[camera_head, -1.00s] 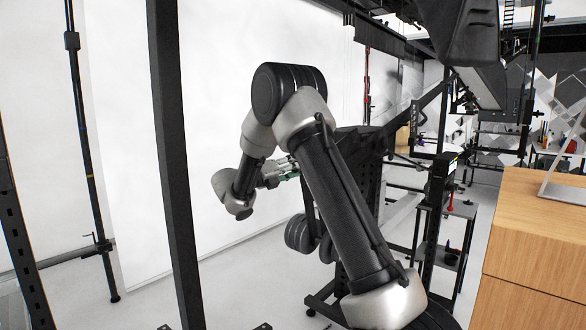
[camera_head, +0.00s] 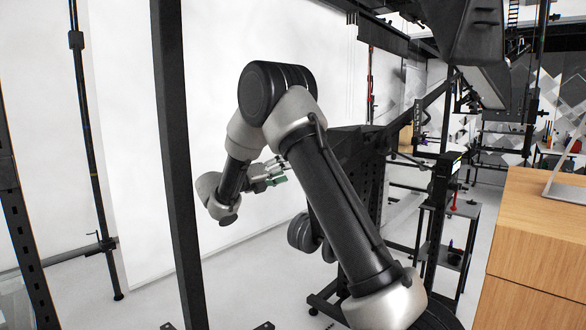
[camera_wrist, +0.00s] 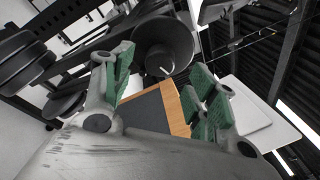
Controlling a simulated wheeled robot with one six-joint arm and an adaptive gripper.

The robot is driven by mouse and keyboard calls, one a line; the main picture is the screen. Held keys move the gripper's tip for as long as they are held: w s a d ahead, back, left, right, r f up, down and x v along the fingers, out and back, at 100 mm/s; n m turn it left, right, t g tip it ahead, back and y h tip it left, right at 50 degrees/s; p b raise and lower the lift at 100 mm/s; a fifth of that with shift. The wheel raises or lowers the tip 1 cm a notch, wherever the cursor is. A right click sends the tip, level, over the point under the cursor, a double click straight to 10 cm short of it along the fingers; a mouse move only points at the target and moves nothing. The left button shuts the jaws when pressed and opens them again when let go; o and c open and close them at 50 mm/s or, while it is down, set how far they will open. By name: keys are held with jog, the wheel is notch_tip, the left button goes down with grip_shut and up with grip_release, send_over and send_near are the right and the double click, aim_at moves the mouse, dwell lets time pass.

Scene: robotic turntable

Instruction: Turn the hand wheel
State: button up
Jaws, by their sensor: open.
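My gripper (camera_head: 274,172) is open and empty, with green pads on its fingers. In the head view it hangs in the air left of the dark rig, pointing toward it. The wrist view shows both green-padded fingers (camera_wrist: 160,88) spread wide, with a black round part (camera_wrist: 163,45) beyond the gap between them. A short pale pin shows at that part's lower edge. I cannot tell for sure whether it is the hand wheel. No finger appears to touch it. In the head view my arm covers part of the rig, and no hand wheel shows clearly.
The dark perforated rig (camera_head: 372,195) stands behind my arm, with round black discs (camera_head: 302,233) low on its side. A black post (camera_head: 178,165) stands left of my arm. A wooden cabinet (camera_head: 530,235) stands at right. Open floor lies between post and rig.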

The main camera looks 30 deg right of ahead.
jog(key=s+a, duration=0.1)
jog(key=a, duration=0.5)
jog(key=shift+a+f, duration=0.2)
jog(key=shift+f, duration=0.05)
